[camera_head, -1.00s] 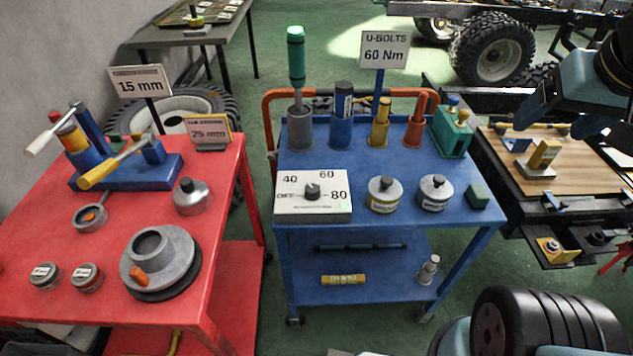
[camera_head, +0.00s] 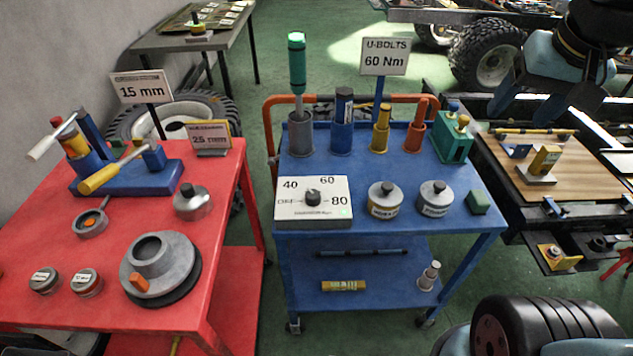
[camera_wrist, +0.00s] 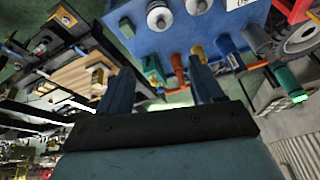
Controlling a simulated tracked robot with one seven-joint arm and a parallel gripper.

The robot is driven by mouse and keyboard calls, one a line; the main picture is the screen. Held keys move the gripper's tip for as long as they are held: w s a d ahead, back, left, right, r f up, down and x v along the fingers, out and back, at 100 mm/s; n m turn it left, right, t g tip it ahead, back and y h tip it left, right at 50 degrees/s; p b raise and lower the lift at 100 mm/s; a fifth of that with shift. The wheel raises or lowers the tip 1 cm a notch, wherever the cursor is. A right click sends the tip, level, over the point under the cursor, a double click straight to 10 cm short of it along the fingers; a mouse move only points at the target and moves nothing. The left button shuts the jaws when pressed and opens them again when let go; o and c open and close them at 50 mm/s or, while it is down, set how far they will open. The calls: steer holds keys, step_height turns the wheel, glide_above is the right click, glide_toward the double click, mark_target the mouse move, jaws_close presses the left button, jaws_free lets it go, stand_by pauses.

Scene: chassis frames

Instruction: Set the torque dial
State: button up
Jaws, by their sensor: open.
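The torque dial is a black knob (camera_head: 312,197) on a white panel (camera_head: 290,211) marked OFF, 40, 60 and 80. The panel lies at the front left of the blue cart top (camera_head: 360,219). I cannot clearly tell which mark the knob points at. A sign (camera_head: 385,57) behind the cart reads "U-BOLTS 60 Nm". My gripper (camera_head: 540,95) is at the upper right, above the wooden bench and well right of the dial. In the wrist view my gripper (camera_wrist: 160,85) has its two fingers apart with nothing held between them. The dial is not visible there.
Two lidded tins (camera_head: 385,199) (camera_head: 436,198) and a green block (camera_head: 478,201) stand right of the panel. A tall green-handled tool (camera_head: 297,65) and several upright tools line the cart's back. A red table (camera_head: 60,225) stands left. A wooden board (camera_head: 550,185) lies right.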

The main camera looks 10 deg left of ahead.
steer(key=w+a+f+g, duration=0.2)
steer(key=w+a+g, duration=0.1)
steer(key=w+a, duration=0.45)
steer(key=g, duration=0.6)
glide_above(313, 193)
steer(key=w, duration=0.5)
step_height(313, 193, down, 17)
steer(key=shift+h, duration=0.3)
steer(key=x, duration=1.3)
steer(key=shift+w+d+f, duration=0.1)
steer(key=shift+w+f, duration=0.1)
steer(key=shift+w, duration=0.15)
steer(key=c, duration=1)
